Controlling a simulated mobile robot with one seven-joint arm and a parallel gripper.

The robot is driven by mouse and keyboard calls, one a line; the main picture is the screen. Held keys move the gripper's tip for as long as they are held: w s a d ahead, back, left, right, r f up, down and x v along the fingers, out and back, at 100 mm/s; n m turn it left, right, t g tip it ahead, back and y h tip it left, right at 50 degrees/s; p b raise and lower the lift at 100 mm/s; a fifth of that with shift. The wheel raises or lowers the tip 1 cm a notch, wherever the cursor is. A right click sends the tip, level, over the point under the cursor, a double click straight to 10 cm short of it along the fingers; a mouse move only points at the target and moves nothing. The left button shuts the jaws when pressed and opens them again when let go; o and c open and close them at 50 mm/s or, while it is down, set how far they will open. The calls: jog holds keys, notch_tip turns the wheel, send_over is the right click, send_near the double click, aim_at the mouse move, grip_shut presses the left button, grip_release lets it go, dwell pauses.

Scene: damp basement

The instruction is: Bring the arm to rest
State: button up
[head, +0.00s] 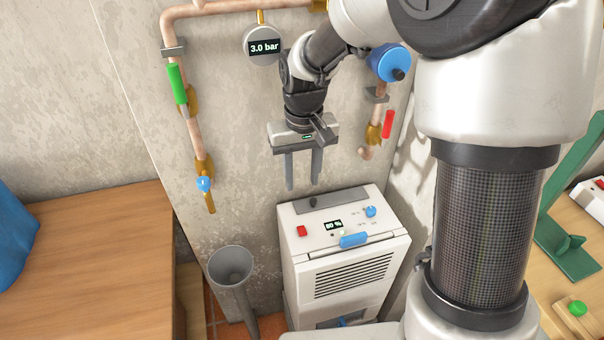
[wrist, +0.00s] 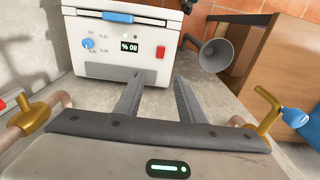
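My gripper (head: 303,170) hangs from my arm in front of the concrete wall, pointing down above the white dehumidifier (head: 349,276). Its two fingers are apart with nothing between them. In the wrist view my gripper (wrist: 158,100) also shows spread and empty fingers, with the dehumidifier (wrist: 128,60) beyond the fingertips. The fingertips look apart from the dehumidifier. Its display (head: 333,225) reads 80 %, beside a red button (head: 301,231) and a blue knob (head: 370,211).
Copper pipes with a green-handled valve (head: 177,84), a 3.0 bar gauge (head: 263,46) and a red-handled valve (head: 387,124) flank my arm. A grey funnel (head: 231,266) stands left of the dehumidifier. Wooden tables stand at left (head: 90,250) and right (head: 560,290).

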dwell(0.4)
jog(key=s+d+r+m+t+p, duration=0.1)
jog(key=s+d+r+p, duration=0.3)
jog(key=s+r, duration=0.5)
jog(key=s+d+r+m+t+p, duration=0.1)
jog(key=s+d+r+t+p, duration=0.2)
jog(key=s+r, duration=0.7)
notch_tip(320, 180, up, 4)
jog(key=shift+d+f+t+p, duration=0.2)
jog(key=shift+d+t+p, duration=0.2)
jog(key=shift+d+p, duration=0.55)
jog(key=shift+s+d, duration=0.1)
jog(key=shift+d, duration=0.15)
